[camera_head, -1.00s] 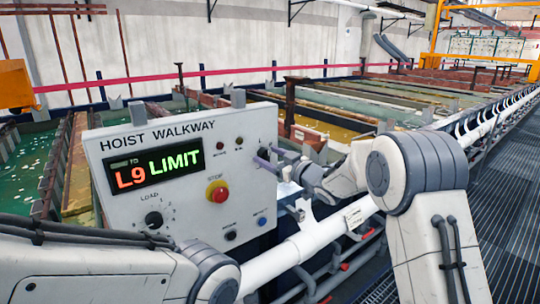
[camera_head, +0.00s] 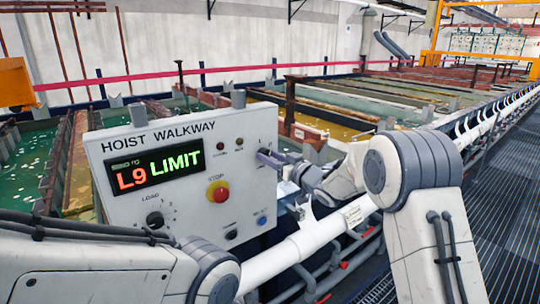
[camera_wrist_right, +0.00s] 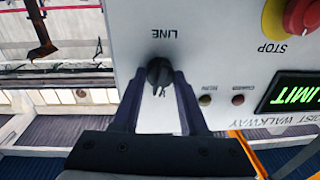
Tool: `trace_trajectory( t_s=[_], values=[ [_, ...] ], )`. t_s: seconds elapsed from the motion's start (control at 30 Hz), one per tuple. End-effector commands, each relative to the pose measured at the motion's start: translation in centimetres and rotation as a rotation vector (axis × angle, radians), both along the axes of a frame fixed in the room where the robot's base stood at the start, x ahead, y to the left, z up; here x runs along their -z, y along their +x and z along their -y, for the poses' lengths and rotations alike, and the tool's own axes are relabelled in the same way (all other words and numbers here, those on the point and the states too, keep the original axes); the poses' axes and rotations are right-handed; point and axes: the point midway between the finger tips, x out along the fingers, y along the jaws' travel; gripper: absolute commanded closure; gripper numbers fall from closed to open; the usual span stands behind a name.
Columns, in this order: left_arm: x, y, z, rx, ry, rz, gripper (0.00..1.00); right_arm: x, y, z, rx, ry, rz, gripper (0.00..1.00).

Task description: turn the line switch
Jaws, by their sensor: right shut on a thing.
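The line switch (camera_wrist_right: 159,72) is a black knob on the white panel, below the upside-down LINE label in the right wrist view. Its pointer end points down in that view. My right gripper (camera_wrist_right: 162,84) has its two dark fingers on either side of the knob and is shut on it. In the head view my right gripper (camera_head: 268,158) is at the panel's upper right, and it covers the line switch there. My left arm shows at the lower left, but its gripper is out of view.
The hoist walkway panel (camera_head: 120,202) carries a lit display (camera_head: 157,171) reading L9 LIMIT, a red STOP button (camera_head: 217,191), a LOAD knob (camera_head: 155,219) and small buttons. A white pipe (camera_head: 300,246) runs below. Tanks lie behind, and a grated walkway (camera_head: 500,215) is at right.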

Motion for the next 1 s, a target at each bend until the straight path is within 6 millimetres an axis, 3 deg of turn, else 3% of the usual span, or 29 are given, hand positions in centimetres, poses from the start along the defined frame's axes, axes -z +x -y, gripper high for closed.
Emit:
trace_trajectory(
  t_s=[0.6,1.0],
  values=[
    [-2.2,0.0,0.0,0.001,0.000,0.000,1.00,0.0,0.0,0.1,0.001,0.454,-0.331,1.00],
    [-2.8,0.0,0.0,0.003,0.000,0.000,1.00,0.1,0.0,0.1,0.002,0.617,-0.448,1.00]
  ],
)
